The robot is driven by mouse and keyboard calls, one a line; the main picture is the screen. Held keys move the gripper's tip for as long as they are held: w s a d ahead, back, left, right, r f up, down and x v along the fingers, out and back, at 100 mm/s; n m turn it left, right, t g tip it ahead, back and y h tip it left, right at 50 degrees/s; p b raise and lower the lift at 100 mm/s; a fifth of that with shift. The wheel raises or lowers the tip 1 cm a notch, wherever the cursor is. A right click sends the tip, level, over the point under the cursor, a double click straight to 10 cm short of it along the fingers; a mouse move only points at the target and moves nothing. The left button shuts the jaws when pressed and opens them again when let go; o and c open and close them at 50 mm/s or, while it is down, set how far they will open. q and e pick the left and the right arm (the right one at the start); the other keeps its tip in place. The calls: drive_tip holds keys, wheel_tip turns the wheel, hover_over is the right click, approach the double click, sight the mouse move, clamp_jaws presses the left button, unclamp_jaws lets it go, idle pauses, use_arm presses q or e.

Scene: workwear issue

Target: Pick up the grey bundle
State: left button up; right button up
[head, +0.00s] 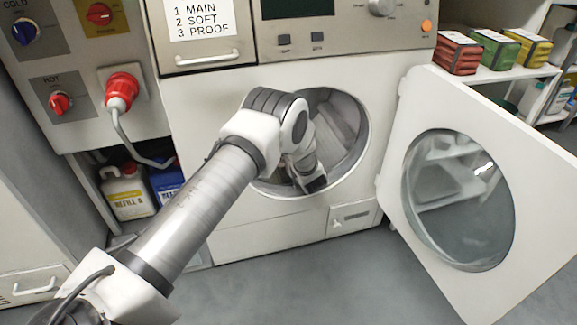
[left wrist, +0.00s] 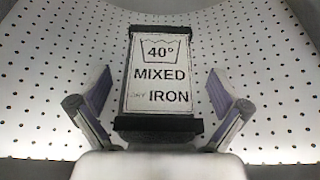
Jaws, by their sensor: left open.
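A bundle (left wrist: 160,75) with a white label reading 40°, MIXED and IRON lies in the perforated drum in the left wrist view. Dark bands cross its two ends; the label hides most of its body, so I cannot clearly tell its colour. My left gripper (left wrist: 160,100) is open, with one finger on each side of the bundle and a visible gap at both sides. In the head view my left arm reaches through the round door opening, and the left gripper (head: 310,180) is inside the drum, partly hidden by the wrist. My right gripper is not in view.
The washer's door (head: 401,200) stands open to the right. Red (head: 457,53), green (head: 495,50) and yellow (head: 531,48) bundles sit on a shelf at the right. A refill jug (head: 127,192) stands at lower left.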

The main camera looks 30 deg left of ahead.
use_arm(q)
drive_tip(key=shift+r, duration=0.1)
drive_tip(key=c, duration=1.3)
